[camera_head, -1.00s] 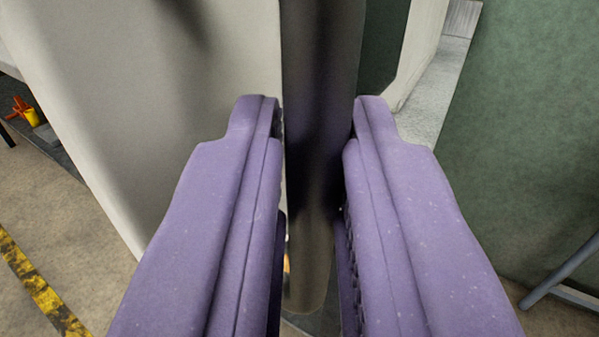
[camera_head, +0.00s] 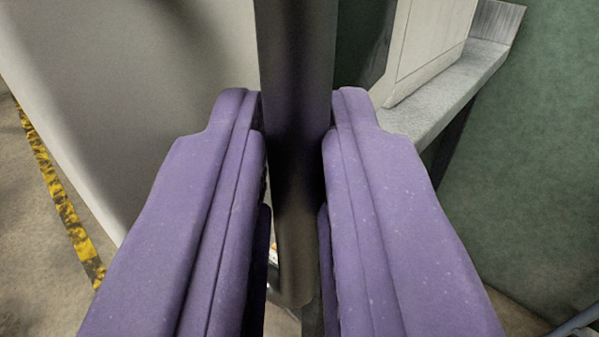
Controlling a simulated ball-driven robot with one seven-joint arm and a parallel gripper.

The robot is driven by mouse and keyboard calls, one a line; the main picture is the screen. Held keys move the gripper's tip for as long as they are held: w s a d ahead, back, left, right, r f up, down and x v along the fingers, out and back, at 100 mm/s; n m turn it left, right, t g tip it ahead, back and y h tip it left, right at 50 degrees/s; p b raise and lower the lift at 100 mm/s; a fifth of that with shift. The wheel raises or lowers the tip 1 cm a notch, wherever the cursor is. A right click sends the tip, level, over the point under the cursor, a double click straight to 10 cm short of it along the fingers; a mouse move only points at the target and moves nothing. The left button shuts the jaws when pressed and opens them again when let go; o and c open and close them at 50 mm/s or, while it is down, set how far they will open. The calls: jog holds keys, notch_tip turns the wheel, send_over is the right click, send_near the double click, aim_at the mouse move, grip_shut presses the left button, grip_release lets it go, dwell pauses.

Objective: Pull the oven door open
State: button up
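The oven door's handle (camera_head: 293,40) is a dark, upright, rounded bar running down the middle of the view. My gripper (camera_head: 296,110) has two purple fingers, one on each side of the bar. They are shut on it, with the bar filling the gap between the fingertips. A smooth pale panel (camera_head: 150,110), which looks like the oven door, fills the left behind the fingers. The handle's lower end curves in between the fingers. Where it joins the door is hidden.
A pale panelled block (camera_head: 425,45) stands on a grey ledge (camera_head: 450,100) behind the handle at right. A green wall (camera_head: 530,150) is farther right. Yellow-black tape (camera_head: 65,205) marks the floor at left. A metal tube (camera_head: 578,325) shows at bottom right.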

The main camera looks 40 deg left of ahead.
jog(key=o, duration=0.3)
jog(key=shift+w+a+r, duration=0.35)
jog(key=shift+a, duration=0.05)
jog(key=shift+w+f, duration=0.1)
jog(key=shift+f, duration=0.05)
jog(key=shift+d, duration=0.1)
jog(key=shift+f, duration=0.1)
jog(key=shift+s+d, duration=0.2)
jog(key=shift+s, duration=0.1)
jog(key=p+v, duration=0.2)
jog(key=v, duration=0.5)
jog(key=shift+p, duration=0.3)
jog(key=shift+s+d, duration=0.1)
